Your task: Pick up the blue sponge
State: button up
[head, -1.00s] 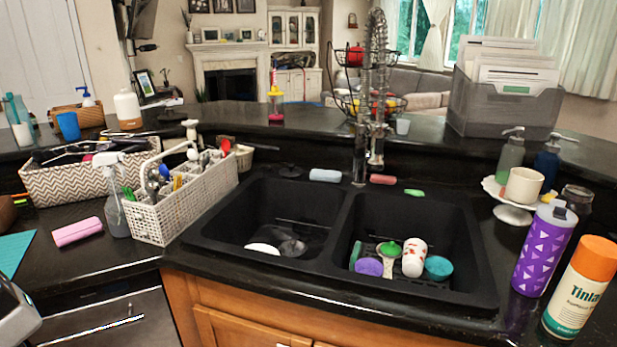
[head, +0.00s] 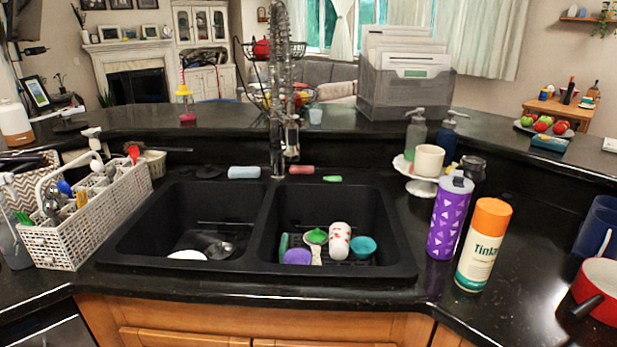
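A light blue sponge (head: 243,172) lies on the black ledge behind the left basin of the double sink (head: 128,232), just left of the tall spring faucet (head: 278,95). It looks like a small rounded block lying flat, with nothing on it. A reddish-pink sponge-like piece (head: 301,169) and a small green piece (head: 332,179) lie on the same ledge to the right of the faucet. My gripper is not in view.
The right basin holds a patterned cup (head: 340,240), a purple bowl (head: 297,257) and a teal cup (head: 363,247). A white caddy (head: 95,225) stands left of the sink. A purple bottle (head: 450,215) and an orange-capped bottle (head: 484,245) stand right.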

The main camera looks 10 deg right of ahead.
aim_at(234, 172)
jog(key=i+j+z, duration=0.1)
jog(key=j+z, duration=0.25)
jog(key=j, duration=0.75)
jog(key=j+z, duration=0.3)
jog(key=j, duration=0.8)
jog(key=i+j, duration=0.1)
jog(key=i+j+z, duration=0.15)
jog(key=j, duration=0.15)
jog(key=i, duration=0.75)
